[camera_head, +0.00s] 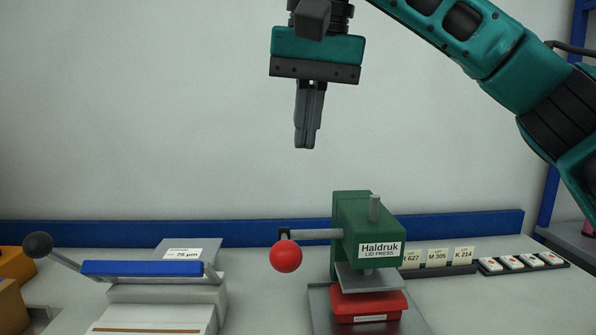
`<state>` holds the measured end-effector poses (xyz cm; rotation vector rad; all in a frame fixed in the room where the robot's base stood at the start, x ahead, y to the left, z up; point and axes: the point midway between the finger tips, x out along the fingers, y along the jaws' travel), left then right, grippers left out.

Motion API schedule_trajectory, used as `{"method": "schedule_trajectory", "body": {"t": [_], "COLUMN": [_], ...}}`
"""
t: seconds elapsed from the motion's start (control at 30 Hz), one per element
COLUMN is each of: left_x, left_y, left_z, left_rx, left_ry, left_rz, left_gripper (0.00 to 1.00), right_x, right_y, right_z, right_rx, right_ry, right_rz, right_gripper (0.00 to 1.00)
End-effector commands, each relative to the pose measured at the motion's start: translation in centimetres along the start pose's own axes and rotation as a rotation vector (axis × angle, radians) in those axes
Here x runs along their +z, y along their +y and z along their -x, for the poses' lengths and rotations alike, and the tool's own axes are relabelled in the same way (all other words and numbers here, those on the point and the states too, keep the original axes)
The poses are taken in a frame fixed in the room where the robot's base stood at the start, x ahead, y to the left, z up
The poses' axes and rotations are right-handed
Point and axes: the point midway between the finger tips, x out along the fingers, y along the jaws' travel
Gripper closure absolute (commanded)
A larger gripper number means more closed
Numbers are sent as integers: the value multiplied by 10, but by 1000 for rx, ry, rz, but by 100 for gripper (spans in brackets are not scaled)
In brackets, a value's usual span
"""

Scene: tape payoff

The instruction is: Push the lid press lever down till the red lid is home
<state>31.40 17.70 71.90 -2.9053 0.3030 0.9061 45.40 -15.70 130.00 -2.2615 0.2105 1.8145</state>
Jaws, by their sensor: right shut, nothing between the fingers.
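The lid press (365,230) is a green block marked "Haldruk LID PRESS" standing on the table. Its lever is a grey bar (316,234) that reaches out to the left, roughly level, and ends in a red ball knob (286,256). Below the press's grey plate (370,277) sits a red lid (367,303) with a white label; whether it is seated on anything cannot be made out. My right gripper (306,146) points down with its fingers together and empty. It is above the lever, well clear of it. My left gripper is not in view.
A grey device with a blue bar (142,268) and a black-knobbed handle (38,245) stands at the left. Behind the press's right side are lot cards (438,257) and a tray of small white pieces (522,263). A blue rail (150,233) runs along the back.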

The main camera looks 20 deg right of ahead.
Motion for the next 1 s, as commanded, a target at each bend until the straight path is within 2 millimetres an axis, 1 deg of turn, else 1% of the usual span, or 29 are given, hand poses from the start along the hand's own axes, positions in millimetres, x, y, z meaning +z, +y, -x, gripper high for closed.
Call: {"method": "schedule_trajectory", "body": {"t": [0.03,0.27,0.4,0.5,0.6,0.7,0.83,1.0], "left_x": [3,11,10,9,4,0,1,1], "left_y": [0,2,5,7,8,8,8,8], "left_z": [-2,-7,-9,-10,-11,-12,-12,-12], "left_rx": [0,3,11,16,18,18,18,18], "left_ry": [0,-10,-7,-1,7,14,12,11], "left_rz": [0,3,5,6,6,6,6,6], "left_gripper": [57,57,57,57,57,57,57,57], "right_x": [0,0,1,5,10,13,16,16], "right_y": [1,1,1,-2,-4,-6,-7,-8], "right_z": [-10,-57,-87,-103,-114,-122,-126,-126], "right_rx": [3,2,2,1,0,-1,-2,-2], "right_ry": [-2,-2,-3,-1,-1,0,1,1], "right_rz": [-1,-2,-1,2,0,-2,-3,-3], "right_gripper": [100,100,100,100,100,100,100,100]}}
